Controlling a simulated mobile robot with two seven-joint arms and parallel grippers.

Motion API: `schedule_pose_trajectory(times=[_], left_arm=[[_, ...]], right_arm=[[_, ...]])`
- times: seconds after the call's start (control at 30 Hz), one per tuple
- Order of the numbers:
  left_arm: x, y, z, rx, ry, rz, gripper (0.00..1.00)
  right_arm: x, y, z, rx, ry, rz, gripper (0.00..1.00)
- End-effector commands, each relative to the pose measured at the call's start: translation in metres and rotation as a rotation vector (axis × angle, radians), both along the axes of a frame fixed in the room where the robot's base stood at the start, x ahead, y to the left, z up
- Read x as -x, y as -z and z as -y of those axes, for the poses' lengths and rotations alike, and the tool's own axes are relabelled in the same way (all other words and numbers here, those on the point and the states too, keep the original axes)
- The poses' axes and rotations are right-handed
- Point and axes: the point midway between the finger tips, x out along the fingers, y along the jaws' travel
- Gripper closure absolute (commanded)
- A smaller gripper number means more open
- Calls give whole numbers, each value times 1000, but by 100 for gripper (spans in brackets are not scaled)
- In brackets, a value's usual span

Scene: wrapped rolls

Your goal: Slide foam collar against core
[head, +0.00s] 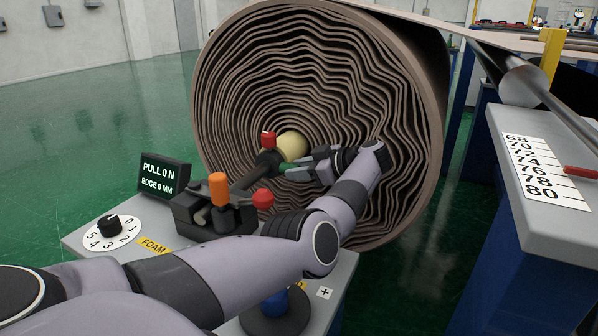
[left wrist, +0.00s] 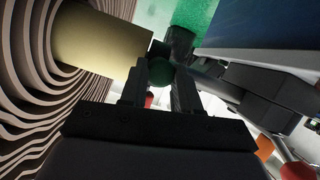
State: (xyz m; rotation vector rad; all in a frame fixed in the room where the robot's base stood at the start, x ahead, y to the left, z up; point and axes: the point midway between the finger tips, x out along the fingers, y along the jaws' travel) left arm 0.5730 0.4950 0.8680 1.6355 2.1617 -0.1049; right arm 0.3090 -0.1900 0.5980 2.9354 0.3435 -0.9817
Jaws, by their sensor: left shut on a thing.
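A pale yellow cylinder (head: 294,145) sticks out of the middle of a large roll with many wavy brown layers (head: 370,90). I cannot tell whether this cylinder is the foam collar, the core or both. It also shows in the left wrist view (left wrist: 100,42), coming out of the layers. My left gripper (head: 302,169) is shut on a green grip (head: 287,168) just in front of the roll, below the cylinder. The green grip shows between the fingertips in the left wrist view (left wrist: 160,72). It joins a dark arm of the bench fixture. My right gripper is not in view.
The dark fixture (head: 190,212) carries an orange knob (head: 218,188) and red knobs. A display (head: 164,175) reads PULL 0 N, EDGE 0 MM. A dial (head: 110,229) and a FOAM label are on the grey bench. A numbered scale (head: 545,168) stands at right.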

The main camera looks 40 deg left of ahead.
Motion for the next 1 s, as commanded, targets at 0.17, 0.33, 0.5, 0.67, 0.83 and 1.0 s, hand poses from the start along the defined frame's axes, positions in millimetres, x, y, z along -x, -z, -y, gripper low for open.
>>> schedule_pose_trajectory(times=[0.17,0.33,0.5,0.67,0.83,1.0], left_arm=[[-3,-4,-1,-2,11,11,43],[-2,-3,0,-2,9,8,43],[-4,-6,7,-1,10,7,43],[-10,-15,31,0,13,9,43],[-16,-24,53,-1,12,8,43],[-18,-29,64,-1,12,10,43]], right_arm=[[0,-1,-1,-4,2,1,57],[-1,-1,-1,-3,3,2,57],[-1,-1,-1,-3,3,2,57],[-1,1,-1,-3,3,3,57],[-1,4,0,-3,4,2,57],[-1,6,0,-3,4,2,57]])
